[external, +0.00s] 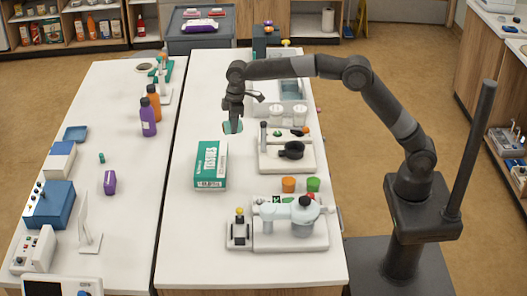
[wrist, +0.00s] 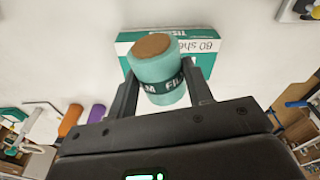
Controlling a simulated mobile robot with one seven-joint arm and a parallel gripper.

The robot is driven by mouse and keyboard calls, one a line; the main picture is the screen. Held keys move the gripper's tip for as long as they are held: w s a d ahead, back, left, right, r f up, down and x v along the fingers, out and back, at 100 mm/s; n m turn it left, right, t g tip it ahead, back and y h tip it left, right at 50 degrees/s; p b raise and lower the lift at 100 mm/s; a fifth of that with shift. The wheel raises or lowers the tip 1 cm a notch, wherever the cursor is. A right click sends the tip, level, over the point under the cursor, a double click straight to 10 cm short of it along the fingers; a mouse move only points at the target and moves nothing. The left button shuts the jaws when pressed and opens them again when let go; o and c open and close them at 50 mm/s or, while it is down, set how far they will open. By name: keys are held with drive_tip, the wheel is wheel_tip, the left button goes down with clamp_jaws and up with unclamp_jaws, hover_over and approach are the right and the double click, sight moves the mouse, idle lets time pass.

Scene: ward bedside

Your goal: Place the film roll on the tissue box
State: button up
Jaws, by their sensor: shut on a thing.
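The film roll (wrist: 160,85) is a teal cylinder with a brown end and a dark band with "FILM" lettering. My gripper (wrist: 160,92) is shut on it, with one dark finger on each side. In the external view my gripper (external: 233,116) holds the roll (external: 233,127) above the table, a little beyond the tissue box. The tissue box (external: 211,165) is green and white and lies flat on the right-hand white table. It also shows in the wrist view (wrist: 208,48), partly hidden behind the roll and finger.
White lab devices stand right of the box, one with a dark round part (external: 291,150) and one nearer the front (external: 290,232). Orange (external: 288,184) and green (external: 313,184) cups stand between them. A purple bottle (external: 148,117) stands on the left table. The tabletop around the box's left and front is clear.

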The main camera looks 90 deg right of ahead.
drive_tip(key=s+d+m, duration=0.1)
drive_tip(key=d+m, duration=0.1)
drive_tip(key=d, duration=0.2)
hover_over(218, 163)
drive_tip(key=f, duration=0.6)
drive_tip(key=shift+s, duration=0.25)
drive_tip(key=shift+a+f, duration=0.1)
drive_tip(key=shift+f, duration=1.95)
drive_tip(key=shift+f, duration=0.1)
drive_tip(key=o, duration=1)
drive_tip(key=shift+f, duration=0.1)
drive_tip(key=shift+o, duration=0.3)
